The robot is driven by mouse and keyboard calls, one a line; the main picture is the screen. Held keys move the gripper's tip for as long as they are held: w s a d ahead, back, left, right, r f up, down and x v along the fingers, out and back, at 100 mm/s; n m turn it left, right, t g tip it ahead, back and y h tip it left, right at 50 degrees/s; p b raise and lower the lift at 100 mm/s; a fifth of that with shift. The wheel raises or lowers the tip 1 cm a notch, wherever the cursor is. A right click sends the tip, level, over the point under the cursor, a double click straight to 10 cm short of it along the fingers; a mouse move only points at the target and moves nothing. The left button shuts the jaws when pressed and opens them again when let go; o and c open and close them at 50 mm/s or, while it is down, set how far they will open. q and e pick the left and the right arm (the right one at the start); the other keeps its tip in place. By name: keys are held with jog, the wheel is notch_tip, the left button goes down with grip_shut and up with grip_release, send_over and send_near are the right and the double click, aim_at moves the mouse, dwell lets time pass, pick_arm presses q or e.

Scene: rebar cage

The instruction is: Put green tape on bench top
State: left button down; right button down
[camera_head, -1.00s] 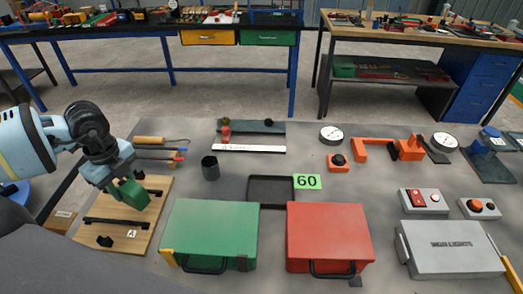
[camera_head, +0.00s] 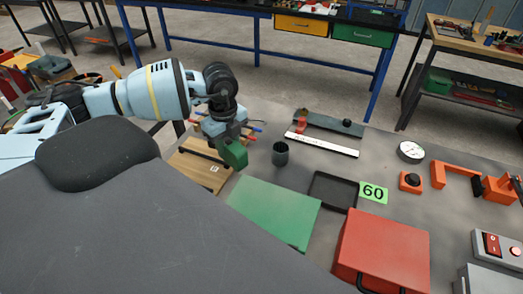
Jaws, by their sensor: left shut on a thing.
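My left gripper (camera_head: 228,142) is shut on a green block-like thing (camera_head: 234,155), probably the green tape. It holds it over the right end of a wooden board (camera_head: 204,176), left of a dark cup (camera_head: 280,154). I cannot tell the gap beneath it. The grey bench top (camera_head: 312,164) spreads to the right. My right gripper is not in view.
A green case (camera_head: 275,208) and a red case (camera_head: 382,248) stand in front. A black tray (camera_head: 333,191) lies beside a green "60" card (camera_head: 373,193). A white ruler (camera_head: 322,145) lies behind. Bare bench shows between cup and tray.

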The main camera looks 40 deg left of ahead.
pick_arm(q)
jog(key=w+d, duration=0.3)
jog(key=w, duration=0.1)
jog(key=w+d, duration=0.2)
jog(key=w, duration=0.1)
jog(key=shift+d+f, duration=0.35)
jog(key=shift+f, duration=1.8)
jog(key=shift+s, duration=0.1)
jog(key=c, duration=1)
grip_release()
jog(key=shift+f, duration=0.15)
jog(key=shift+o, duration=0.2)
notch_tip(320, 180, up, 12)
